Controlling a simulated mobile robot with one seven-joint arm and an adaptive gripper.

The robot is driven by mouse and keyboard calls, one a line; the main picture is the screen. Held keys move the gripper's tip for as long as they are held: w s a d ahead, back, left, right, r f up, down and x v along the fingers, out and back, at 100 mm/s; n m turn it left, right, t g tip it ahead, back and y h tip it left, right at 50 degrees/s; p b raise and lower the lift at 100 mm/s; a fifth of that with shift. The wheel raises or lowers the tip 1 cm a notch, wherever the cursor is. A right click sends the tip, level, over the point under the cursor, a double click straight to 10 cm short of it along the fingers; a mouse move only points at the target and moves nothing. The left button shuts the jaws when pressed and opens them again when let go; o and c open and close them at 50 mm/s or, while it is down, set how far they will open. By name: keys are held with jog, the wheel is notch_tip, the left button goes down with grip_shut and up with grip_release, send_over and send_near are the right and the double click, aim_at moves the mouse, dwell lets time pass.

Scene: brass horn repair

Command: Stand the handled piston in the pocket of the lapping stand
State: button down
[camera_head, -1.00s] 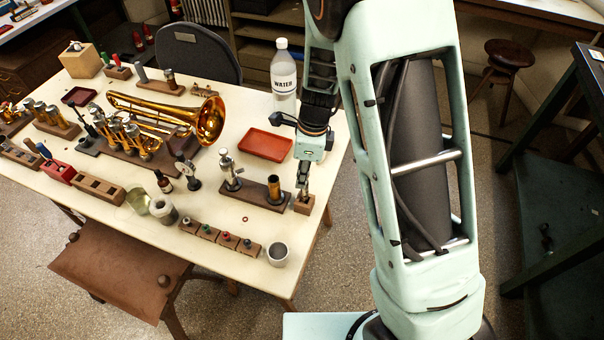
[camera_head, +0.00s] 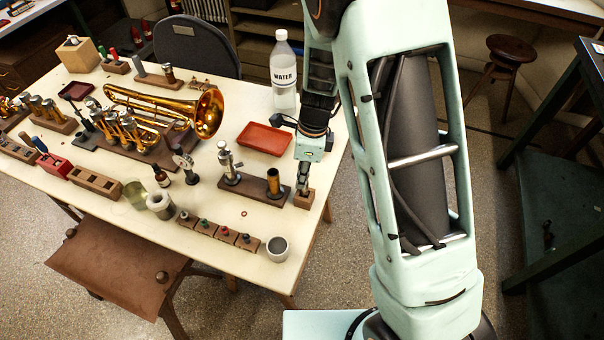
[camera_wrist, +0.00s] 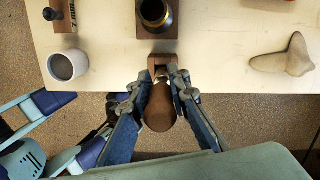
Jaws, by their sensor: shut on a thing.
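My gripper (camera_wrist: 155,82) is shut on the handled piston, whose rounded wooden handle (camera_wrist: 158,108) shows between the fingers in the wrist view. The piston's lower part is hidden by the handle and fingers. An upright brass tube (camera_head: 273,182) stands on the board. I cannot tell how deep the piston sits in the pocket.
A grey cup (camera_head: 277,248) stands near the table's front edge. A red tray (camera_head: 264,138) and a water bottle (camera_head: 284,75) are behind the stand. A silver upright piece (camera_head: 229,163) stands at the board's left end. A brass horn (camera_head: 165,115) lies further left.

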jog(key=shift+f+b, duration=0.3)
jog(key=shift+f, duration=0.3)
jog(key=c, duration=1.7)
grip_release()
jog(key=shift+r, duration=0.1)
jog(key=shift+c, duration=0.2)
jog(key=r, duration=0.4)
jog(key=d+r, duration=0.1)
jog(key=r, duration=0.7)
jog(key=shift+s+d, duration=0.1)
jog(key=shift+d, duration=0.15)
